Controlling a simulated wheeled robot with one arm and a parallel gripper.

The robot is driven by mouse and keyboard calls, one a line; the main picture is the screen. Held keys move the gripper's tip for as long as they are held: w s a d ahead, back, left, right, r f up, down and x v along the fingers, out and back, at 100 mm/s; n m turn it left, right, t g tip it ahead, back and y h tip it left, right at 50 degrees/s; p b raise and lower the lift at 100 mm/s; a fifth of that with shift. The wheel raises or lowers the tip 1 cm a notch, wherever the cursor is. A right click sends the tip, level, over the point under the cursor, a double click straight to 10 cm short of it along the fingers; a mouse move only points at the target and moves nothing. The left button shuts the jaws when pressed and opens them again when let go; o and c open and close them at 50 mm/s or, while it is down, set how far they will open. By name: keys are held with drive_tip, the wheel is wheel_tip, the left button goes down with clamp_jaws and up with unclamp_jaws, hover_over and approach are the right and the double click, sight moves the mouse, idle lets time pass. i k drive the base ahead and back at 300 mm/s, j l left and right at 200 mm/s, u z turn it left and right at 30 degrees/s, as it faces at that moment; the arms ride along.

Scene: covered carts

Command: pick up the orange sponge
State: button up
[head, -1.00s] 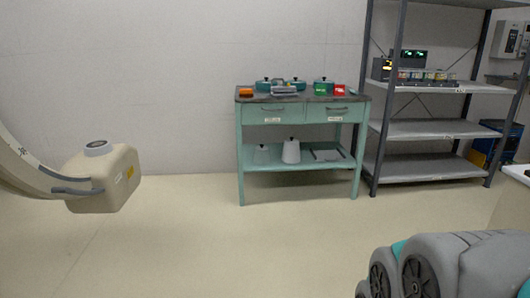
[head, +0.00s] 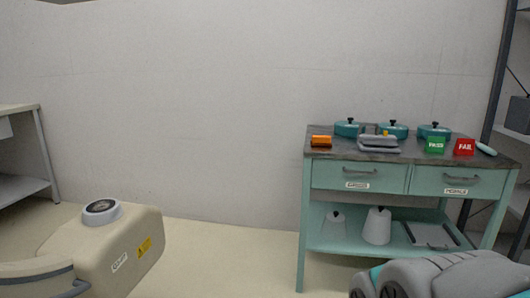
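The orange sponge (head: 321,141) is a small orange block with a dark lower part. It lies at the left end of the dark top of a teal cart (head: 360,190), near the front edge. Nothing covers it from this side. The fingers of my gripper do not show in the head view.
On the cart top are several teal lidded pots (head: 392,131), a grey device (head: 379,144), a green PASS block (head: 436,145) and a red FAIL block (head: 465,147). White containers (head: 377,226) stand on its lower shelf. A table (head: 20,108) is at far left.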

sight(326, 141)
drive_tip(key=i+j, duration=0.15)
drive_tip(key=i, duration=0.25)
drive_tip(key=i+j+z, duration=0.1)
drive_tip(key=i, duration=0.25)
drive_tip(key=i+j, duration=0.15)
drive_tip(key=i, duration=0.25)
